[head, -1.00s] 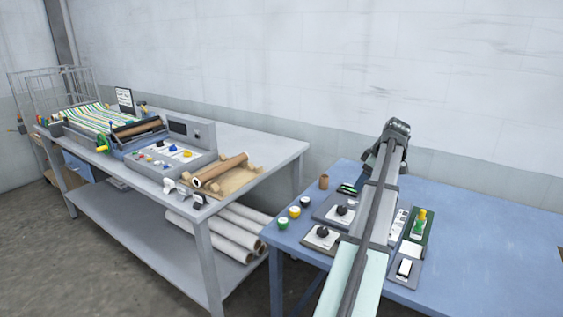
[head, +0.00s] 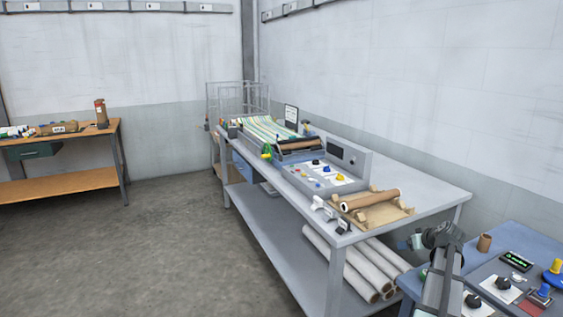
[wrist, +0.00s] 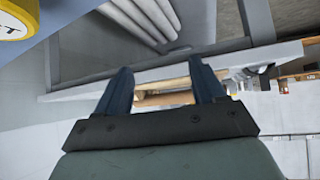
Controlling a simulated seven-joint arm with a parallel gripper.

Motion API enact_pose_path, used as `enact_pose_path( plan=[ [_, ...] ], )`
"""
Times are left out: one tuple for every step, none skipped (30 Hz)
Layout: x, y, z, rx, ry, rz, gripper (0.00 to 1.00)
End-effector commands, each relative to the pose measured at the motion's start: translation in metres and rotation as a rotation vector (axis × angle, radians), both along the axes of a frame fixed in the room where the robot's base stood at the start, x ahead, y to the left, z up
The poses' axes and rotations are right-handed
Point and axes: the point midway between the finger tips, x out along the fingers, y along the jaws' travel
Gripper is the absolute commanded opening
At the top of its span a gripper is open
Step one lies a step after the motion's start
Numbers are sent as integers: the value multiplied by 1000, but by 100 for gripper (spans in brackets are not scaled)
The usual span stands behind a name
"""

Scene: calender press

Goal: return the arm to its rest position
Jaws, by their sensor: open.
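My gripper (wrist: 165,82) is open in the wrist view, with two dark fingers apart and nothing between them. Beyond the fingers, the grey table's edge and a brown roll on its wooden stand (wrist: 165,90) show in a turned-over picture. In the head view my gripper (head: 412,243) is small and partly hidden by my arm at the lower right. It is in the air near the gap between the grey table (head: 435,195) and the blue table (head: 510,238).
The grey table carries a press with a control panel (head: 335,175) and a brown roll (head: 370,199). White rolls (head: 350,262) lie on its lower shelf. The blue table holds a brown cup (head: 484,242) and control boxes. A wooden bench (head: 75,140) stands far left; floor between is clear.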

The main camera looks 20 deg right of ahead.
Motion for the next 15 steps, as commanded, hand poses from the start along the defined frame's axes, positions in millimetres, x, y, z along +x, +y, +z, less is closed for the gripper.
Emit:
enact_pose_path(
  plan=[
    [17,24,-14,18,-19,-5,69],
    [26,33,-21,29,-29,-13,69],
    [37,48,-32,45,-38,-20,69],
    [45,60,-41,57,-40,-21,69],
    [52,71,-51,73,-40,-24,69],
    [60,88,-66,94,-34,-22,69],
    [66,101,-77,109,-25,-21,69],
    [71,113,-89,126,-16,-19,69],
    [76,129,-105,147,3,-11,69],
    [79,142,-116,163,18,-7,69],
    [81,154,-129,177,36,-1,69],
    [84,171,-144,198,60,8,69],
    [84,183,-156,212,80,14,69],
    [85,195,-168,226,101,21,69],
    [85,212,-184,245,132,32,69]
  ],
)
